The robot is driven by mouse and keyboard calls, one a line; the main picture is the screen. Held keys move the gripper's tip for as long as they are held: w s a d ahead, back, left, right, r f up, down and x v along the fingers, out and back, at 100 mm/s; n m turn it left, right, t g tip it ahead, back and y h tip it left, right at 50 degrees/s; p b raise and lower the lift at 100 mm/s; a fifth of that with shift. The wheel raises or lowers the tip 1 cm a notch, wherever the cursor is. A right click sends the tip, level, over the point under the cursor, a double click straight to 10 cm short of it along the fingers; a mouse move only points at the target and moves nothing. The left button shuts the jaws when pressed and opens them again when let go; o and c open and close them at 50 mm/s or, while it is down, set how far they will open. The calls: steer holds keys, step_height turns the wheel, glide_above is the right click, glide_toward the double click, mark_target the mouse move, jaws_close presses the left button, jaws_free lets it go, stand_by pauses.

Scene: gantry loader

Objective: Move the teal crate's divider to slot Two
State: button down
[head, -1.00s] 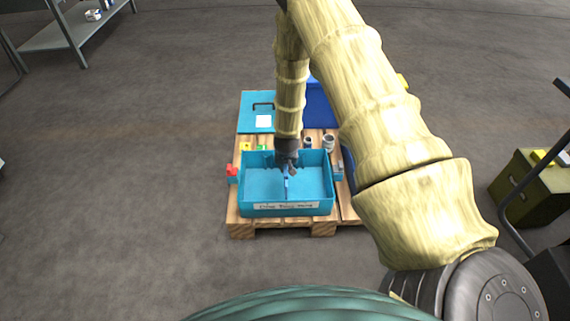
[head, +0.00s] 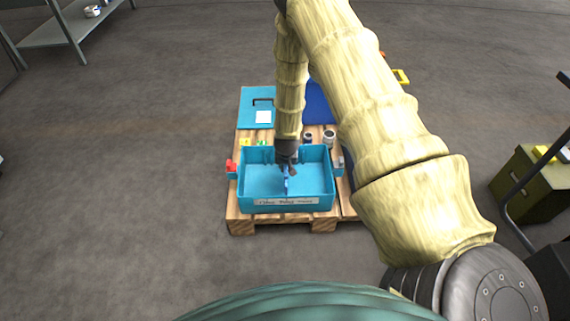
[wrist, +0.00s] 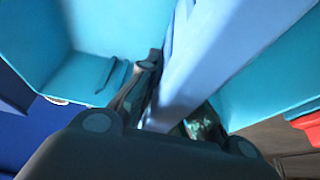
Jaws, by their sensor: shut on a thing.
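The teal crate (head: 321,205) stands on a wooden pallet, with a white label strip on its near wall whose lettering is too small to read surely. My gripper (head: 287,168) reaches down into the middle of the crate and is shut on the blue divider (head: 286,186). In the wrist view the divider (wrist: 205,60) runs as a pale blue panel between the two fingers of my gripper (wrist: 172,105). The divider stands roughly upright near the crate's middle. Whether its lower edge sits in a slot is hidden.
The pallet (head: 240,224) also carries a teal lid (head: 250,93) with a black handle, a blue bin (head: 317,108) and small jars (head: 328,137). A red clamp-like part (head: 231,166) is at the crate's left side. An olive box (head: 537,190) stands at far right.

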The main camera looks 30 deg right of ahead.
steer(key=shift+f+b, duration=1.25)
steer(key=shift+f, duration=1.95)
jaws_free()
steer(key=shift+r, duration=0.15)
steer(key=shift+r+p, duration=2.95)
steer(key=shift+r, duration=0.45)
